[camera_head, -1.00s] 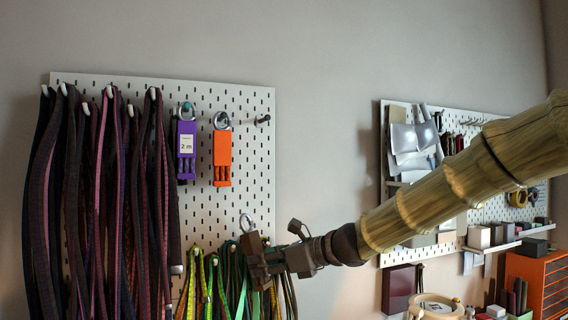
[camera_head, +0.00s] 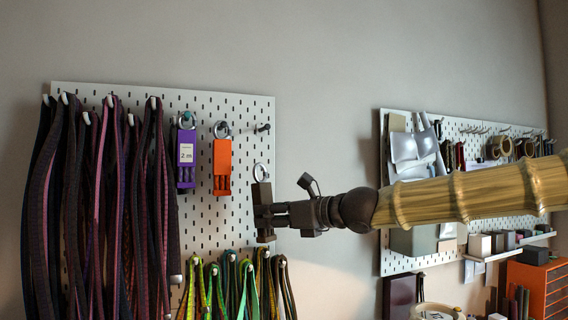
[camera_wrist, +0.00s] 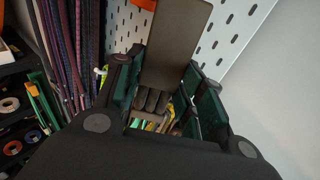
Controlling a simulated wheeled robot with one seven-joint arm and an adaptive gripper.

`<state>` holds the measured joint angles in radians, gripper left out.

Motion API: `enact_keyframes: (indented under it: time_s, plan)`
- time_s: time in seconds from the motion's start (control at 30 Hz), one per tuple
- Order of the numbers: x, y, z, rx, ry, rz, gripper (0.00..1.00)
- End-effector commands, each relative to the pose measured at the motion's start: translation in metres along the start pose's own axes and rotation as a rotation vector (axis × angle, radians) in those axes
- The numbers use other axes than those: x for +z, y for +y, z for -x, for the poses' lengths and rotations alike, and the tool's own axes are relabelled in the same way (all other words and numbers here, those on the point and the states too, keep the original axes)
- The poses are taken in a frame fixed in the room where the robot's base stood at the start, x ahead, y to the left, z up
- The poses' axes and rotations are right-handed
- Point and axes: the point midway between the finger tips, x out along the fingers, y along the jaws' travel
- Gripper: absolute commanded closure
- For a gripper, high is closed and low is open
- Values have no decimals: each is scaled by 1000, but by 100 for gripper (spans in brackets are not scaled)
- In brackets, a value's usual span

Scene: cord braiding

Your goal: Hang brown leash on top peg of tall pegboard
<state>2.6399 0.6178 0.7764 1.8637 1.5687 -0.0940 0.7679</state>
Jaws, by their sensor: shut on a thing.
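The brown leash (camera_head: 262,193) hangs upright in my gripper (camera_head: 264,214), its metal ring (camera_head: 260,172) at the top. In the wrist view the leash is a flat brown body (camera_wrist: 176,45) with dark loops below, between the dark green pads of my gripper (camera_wrist: 163,97). The tall pegboard (camera_head: 245,108) is the white board at left. Its bare top right peg (camera_head: 262,128) sticks out above the ring, apart from it. An orange leash (camera_head: 222,166) and a purple leash (camera_head: 186,155) hang from pegs to the left.
Many dark purple straps (camera_head: 100,200) cover the board's left side. Green and yellow straps (camera_head: 215,285) hang below my gripper. A second pegboard (camera_head: 400,262) with shelves is at right, behind my arm. The wall above is clear.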

Motion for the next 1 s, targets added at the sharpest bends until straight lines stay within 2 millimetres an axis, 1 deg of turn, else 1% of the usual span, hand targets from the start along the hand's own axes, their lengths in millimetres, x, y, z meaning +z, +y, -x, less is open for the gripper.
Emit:
enact_keyframes:
  time_s: [0.1, 0.4, 0.8, 0.9, 1.0]
  plan:
    - [10, 1, 4, -6, -11, 0, 89]
    - [33, 1, 14, -22, -40, -2, 89]
    - [94, 2, 45, -43, -110, -5, 89]
    - [104, 3, 51, -43, -121, -5, 89]
    - [111, 3, 55, -45, -128, -5, 89]
